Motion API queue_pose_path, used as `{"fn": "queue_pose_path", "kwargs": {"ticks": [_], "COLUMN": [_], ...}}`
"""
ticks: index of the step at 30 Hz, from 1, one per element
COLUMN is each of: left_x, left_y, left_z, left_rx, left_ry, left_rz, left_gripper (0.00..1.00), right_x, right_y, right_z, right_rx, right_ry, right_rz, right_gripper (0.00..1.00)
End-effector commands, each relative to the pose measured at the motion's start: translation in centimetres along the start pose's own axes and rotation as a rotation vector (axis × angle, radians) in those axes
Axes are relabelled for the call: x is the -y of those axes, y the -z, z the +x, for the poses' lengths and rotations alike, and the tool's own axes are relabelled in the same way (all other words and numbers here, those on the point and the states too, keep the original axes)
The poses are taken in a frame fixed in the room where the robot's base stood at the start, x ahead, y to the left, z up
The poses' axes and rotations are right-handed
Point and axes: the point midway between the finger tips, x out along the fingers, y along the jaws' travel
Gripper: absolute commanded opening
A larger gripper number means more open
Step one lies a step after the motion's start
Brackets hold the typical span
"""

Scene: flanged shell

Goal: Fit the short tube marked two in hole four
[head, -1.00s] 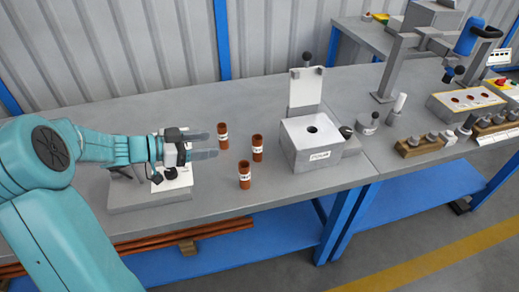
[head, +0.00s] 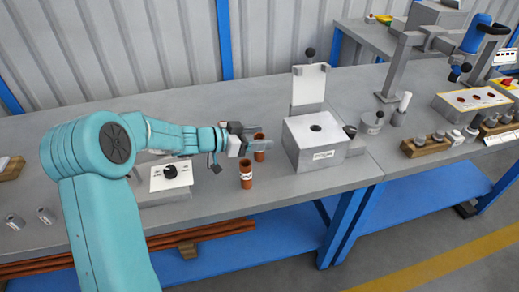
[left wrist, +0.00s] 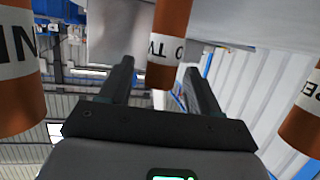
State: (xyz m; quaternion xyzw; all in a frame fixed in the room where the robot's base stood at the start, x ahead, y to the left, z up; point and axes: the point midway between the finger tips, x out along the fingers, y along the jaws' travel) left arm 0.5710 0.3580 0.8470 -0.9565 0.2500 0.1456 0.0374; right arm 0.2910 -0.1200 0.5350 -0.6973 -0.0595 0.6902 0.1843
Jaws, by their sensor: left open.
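My left gripper (head: 258,144) is open, its fingers pointing right at a reddish-brown short tube (head: 259,155) standing on the bench. A second tube (head: 246,180) stands nearer the front edge. Two other labelled tubes flank the middle one in the wrist view, at left (left wrist: 15,100) and right (left wrist: 300,130). A grey block (head: 318,153) with one round hole in its top and a front label too small to read stands to the right. My right gripper is not in view.
An upright plate (head: 308,88) with a black knob rises behind the block. A grey box with a dial (head: 170,178) sits under my left arm. Wooden racks (head: 425,147) and a panel with red-rimmed holes (head: 470,98) are farther right. Bench behind the tubes is clear.

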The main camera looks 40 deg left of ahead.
Motion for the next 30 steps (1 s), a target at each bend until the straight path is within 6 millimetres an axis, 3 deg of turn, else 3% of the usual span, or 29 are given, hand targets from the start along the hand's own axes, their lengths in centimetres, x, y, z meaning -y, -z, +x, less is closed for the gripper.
{"fn": "queue_pose_path", "kwargs": {"ticks": [9,12,15,24,26,30], "left_x": [0.0,0.0,0.0,0.0,0.0,0.0], "left_y": [0.0,0.0,0.0,0.6,1.4,4.7], "left_z": [0.6,0.6,0.6,0.5,0.2,-0.8], "left_rx": [0.0,0.0,0.0,-0.002,-0.003,-0.005], "left_ry": [0.001,0.001,0.001,0.002,0.002,0.002], "left_rz": [0.0,0.0,0.0,0.002,0.003,0.007], "left_gripper": [0.59,0.26,0.0,0.0,0.0,0.0], "right_x": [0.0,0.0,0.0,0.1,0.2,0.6], "right_y": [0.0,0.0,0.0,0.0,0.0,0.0], "right_z": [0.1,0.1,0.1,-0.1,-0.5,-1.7], "right_rx": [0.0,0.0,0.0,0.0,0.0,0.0], "right_ry": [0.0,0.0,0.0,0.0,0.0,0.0], "right_rz": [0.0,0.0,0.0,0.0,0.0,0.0], "right_gripper": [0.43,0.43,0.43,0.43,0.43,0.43]}}
